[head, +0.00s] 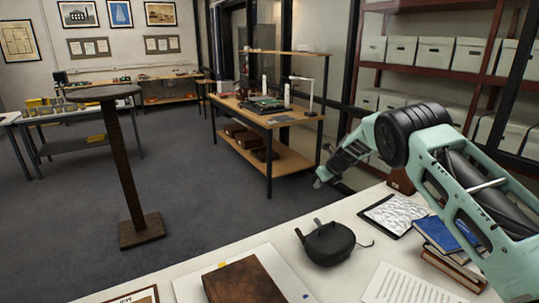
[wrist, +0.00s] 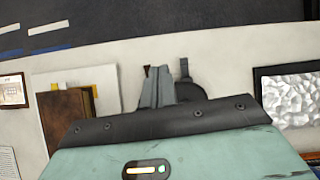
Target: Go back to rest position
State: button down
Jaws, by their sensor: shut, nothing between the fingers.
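My gripper (head: 319,181) hangs in the air above the far edge of the white table in the head view, with the mint-green arm reaching in from the right. In the wrist view its grey fingers (wrist: 157,87) are together, with nothing held between them. A black headset-like object (head: 328,243) lies on the table below it, apart from it. The same black object is partly hidden behind the fingers in the wrist view (wrist: 186,84).
On the white table (head: 225,247) lie a brown folder (head: 243,281), a framed textured sheet (head: 394,215), blue books (head: 436,234) and a printed page (head: 412,287). A round-topped stand (head: 127,165) is beyond. Shelves of archival boxes (head: 434,58) line the right. Grey floor is open between.

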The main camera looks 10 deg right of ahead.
jog(key=s+a+r+n+g+b, duration=0.15)
jog(key=s+a+r+n, duration=0.25)
jog(key=s+a+n, duration=0.45)
jog(key=s+a+r+n+g+y, duration=0.15)
jog(key=s+a+r+n, duration=0.35)
jog(key=s, duration=0.7)
jog(key=s+a+r+n+g, duration=0.2)
jog(key=s+a+r+n, duration=0.2)
jog(key=s+a+n, duration=0.45)
jog(key=s+d+n+h, duration=0.2)
jog(key=s+n, duration=0.6)
jog(key=s, duration=0.7)
jog(key=s+d+n+h+b, duration=0.1)
jog(key=s+d+n, duration=0.3)
jog(key=s, duration=1.1)
jog(key=n+h, duration=0.1)
jog(key=n, duration=0.2)
jog(key=shift+s+n+g, duration=0.15)
jog(key=shift+n+g, duration=0.25)
jog(key=shift+f, duration=0.1)
